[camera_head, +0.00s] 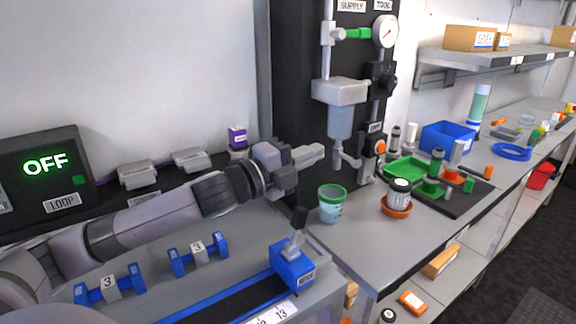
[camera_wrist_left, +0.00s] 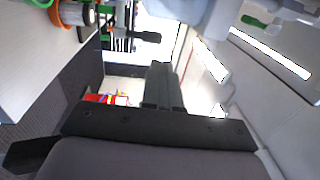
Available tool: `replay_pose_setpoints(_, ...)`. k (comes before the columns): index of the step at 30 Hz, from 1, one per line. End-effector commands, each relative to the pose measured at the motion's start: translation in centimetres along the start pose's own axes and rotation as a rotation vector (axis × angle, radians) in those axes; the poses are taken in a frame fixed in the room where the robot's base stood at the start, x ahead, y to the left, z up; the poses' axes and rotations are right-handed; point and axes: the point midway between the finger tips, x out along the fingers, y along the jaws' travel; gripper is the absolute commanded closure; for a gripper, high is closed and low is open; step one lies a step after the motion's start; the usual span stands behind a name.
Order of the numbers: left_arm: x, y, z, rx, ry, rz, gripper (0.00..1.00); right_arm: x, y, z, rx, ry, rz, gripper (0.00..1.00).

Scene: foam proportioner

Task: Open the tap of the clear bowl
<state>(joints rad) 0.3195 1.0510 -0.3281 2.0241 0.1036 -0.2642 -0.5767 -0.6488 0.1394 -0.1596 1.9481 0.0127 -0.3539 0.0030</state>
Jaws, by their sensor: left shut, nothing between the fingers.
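The clear bowl (camera_head: 340,122) is a bluish see-through cup hanging under a grey housing on the dark panel in the head view. A small grey tap (camera_head: 349,160) is at its lower end; I cannot tell from here how its handle is turned. My left gripper (camera_head: 318,152) reaches in from the left, its fingers closed and empty, just left of the bowl's lower end. I cannot tell whether it touches the tap. In the left wrist view the closed fingers (camera_wrist_left: 161,88) point up the picture, with a pale bluish body at the top. My right gripper is not in view.
A cup with a green rim (camera_head: 331,203) stands on the bench below the bowl. A white jar (camera_head: 399,191) in an orange dish stands to its right. A green-handled valve (camera_head: 358,34) and a gauge (camera_head: 385,31) are above. A blue block with a lever (camera_head: 292,265) is in front.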

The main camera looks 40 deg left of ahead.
Motion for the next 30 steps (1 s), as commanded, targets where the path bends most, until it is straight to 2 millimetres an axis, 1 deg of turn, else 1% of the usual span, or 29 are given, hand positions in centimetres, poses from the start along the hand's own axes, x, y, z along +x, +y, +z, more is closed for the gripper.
replay_pose_setpoints(1,-0.7,0.3,0.1,0.001,-0.001,0.003,1.00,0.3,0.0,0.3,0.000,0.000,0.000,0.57)
replay_pose_setpoints(6,-2.4,0.1,-0.1,0.002,0.001,0.004,1.00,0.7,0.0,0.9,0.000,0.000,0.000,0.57)
replay_pose_setpoints(12,-3.8,-0.2,0.1,-0.001,-0.003,0.003,1.00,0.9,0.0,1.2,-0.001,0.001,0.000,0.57)
replay_pose_setpoints(19,-4.5,-0.4,0.0,0.000,0.000,0.002,1.00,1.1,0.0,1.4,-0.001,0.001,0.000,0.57)
replay_pose_setpoints(30,-4.6,-0.5,0.0,-0.001,0.000,0.001,1.00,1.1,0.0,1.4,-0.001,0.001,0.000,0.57)
